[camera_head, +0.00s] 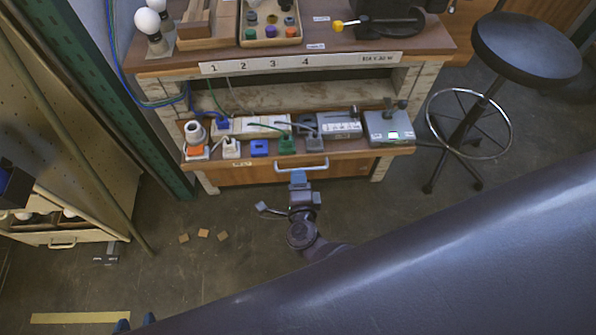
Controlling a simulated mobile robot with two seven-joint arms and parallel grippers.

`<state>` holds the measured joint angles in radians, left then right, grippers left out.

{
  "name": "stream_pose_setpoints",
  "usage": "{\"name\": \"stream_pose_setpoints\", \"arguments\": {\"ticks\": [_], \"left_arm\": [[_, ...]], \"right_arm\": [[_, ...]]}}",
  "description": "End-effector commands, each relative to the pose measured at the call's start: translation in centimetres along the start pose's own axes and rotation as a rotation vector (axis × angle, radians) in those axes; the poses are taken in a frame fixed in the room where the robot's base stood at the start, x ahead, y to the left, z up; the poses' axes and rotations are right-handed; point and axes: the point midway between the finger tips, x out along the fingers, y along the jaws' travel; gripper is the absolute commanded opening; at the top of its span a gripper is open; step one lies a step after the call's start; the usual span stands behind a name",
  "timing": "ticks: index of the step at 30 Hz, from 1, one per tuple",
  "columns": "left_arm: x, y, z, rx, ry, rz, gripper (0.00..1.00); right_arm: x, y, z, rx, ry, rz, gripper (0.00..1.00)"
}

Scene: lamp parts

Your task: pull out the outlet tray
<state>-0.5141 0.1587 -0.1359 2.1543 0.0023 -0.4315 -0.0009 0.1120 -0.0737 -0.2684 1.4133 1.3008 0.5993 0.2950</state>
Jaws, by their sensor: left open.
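The outlet tray (345,153) is a wooden tray under the workbench, carrying a row of plugs, outlet strips and adapters. Its pale bar handle (316,166) is on the front edge. My right gripper (298,174) has blue fingertips at the middle of this handle. The fingers overlap from above, so I cannot tell whether they are closed around the bar.
The workbench top (420,42) holds bulbs, a parts box and a dark tool. A black stool (528,48) stands at the right. A pegboard cabinet with a drawer (62,238) is at the left. Small wooden pieces (203,233) lie on the floor. The floor before the tray is mostly clear.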

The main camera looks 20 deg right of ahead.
Motion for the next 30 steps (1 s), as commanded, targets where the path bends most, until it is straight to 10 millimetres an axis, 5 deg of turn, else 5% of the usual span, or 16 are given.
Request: {"name": "stream_pose_setpoints", "arguments": {"ticks": [12,30], "left_arm": [[-0.4,0.2,-0.3,-0.003,0.004,0.002,0.43],[-0.4,0.2,-0.4,-0.006,0.005,0.000,0.43]], "right_arm": [[-5.8,-0.1,0.0,0.001,0.000,-0.001,0.35],[-6.4,0.0,0.1,0.000,-0.001,0.000,0.35]]}}
